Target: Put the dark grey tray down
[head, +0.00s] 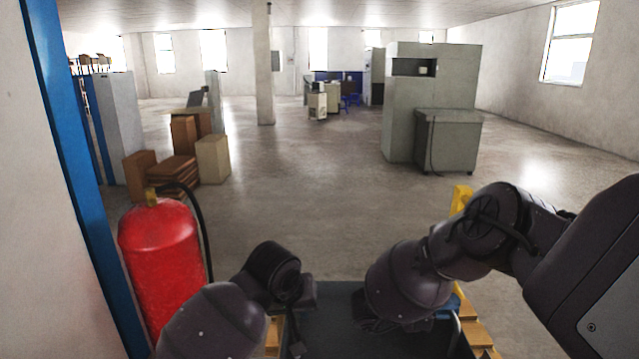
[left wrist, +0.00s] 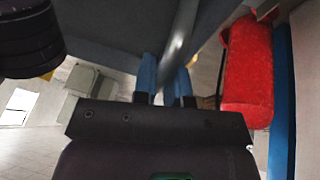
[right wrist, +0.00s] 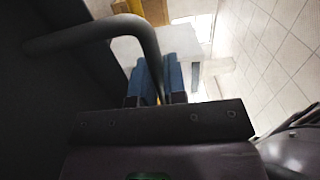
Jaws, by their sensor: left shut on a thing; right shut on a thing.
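The dark grey tray (head: 335,318) is at the bottom of the head view, between my two arms, and its near part is cut off. My left gripper (left wrist: 166,78) is shut on the tray's handle (left wrist: 182,38) at one side. My right gripper (right wrist: 160,78) is shut on the handle at the other side (right wrist: 148,42). In the head view my arm links hide much of both grippers. I cannot tell whether the tray's underside is touching anything.
Wooden slats (head: 478,336) show beside and below the tray. A red fire extinguisher (head: 162,255) stands close on the left, near a blue post (head: 75,150). A yellow upright (head: 462,198) is beyond my right arm. Brown boxes (head: 172,168) and a grey cabinet (head: 448,140) stand farther off. The middle floor is clear.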

